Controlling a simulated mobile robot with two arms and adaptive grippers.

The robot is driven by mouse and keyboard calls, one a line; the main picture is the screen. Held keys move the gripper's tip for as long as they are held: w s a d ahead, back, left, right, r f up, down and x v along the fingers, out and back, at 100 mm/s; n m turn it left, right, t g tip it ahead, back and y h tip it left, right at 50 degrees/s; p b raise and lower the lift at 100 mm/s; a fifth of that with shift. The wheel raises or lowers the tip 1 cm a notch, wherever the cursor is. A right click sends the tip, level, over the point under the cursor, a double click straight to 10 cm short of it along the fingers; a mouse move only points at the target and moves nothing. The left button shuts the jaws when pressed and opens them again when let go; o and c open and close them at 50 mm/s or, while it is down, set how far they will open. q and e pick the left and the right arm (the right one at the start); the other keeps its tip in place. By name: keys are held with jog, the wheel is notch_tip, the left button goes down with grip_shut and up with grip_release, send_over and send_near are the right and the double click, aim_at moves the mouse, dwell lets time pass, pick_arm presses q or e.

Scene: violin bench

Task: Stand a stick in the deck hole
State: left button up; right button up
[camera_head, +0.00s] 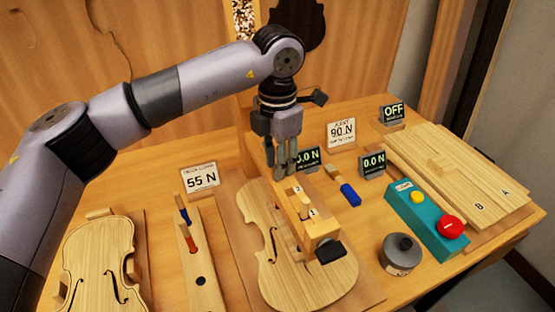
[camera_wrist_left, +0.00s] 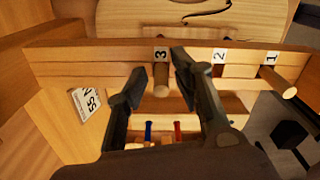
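A wooden rack (camera_head: 318,226) with number labels stands over the violin plate (camera_head: 256,225). In the left wrist view the rack (camera_wrist_left: 90,62) shows labels 3, 2 and 1. A pale round stick (camera_wrist_left: 161,84) stands out at label 3 and another stick (camera_wrist_left: 277,82) at label 1; no stick shows at label 2. My left gripper (camera_head: 284,164) is over the rack's far end. In the left wrist view its fingers (camera_wrist_left: 160,68) are apart on either side of the label 3 stick, with gaps visible. A narrow board (camera_head: 205,293) has a dark round hole (camera_head: 200,281). My right gripper is out of view.
Blue (camera_head: 183,216) and red (camera_head: 192,243) pieces lie on the narrow board. A violin body (camera_head: 100,257) is at left. A grey weight (camera_head: 401,254), a teal button box (camera_head: 425,220) and a blue-handled tool (camera_head: 349,194) are right. Signs and displays stand behind.

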pick_arm(q)
jog(key=shift+f, duration=0.1)
notch_tip(320, 180, up, 12)
dwell(0.5)
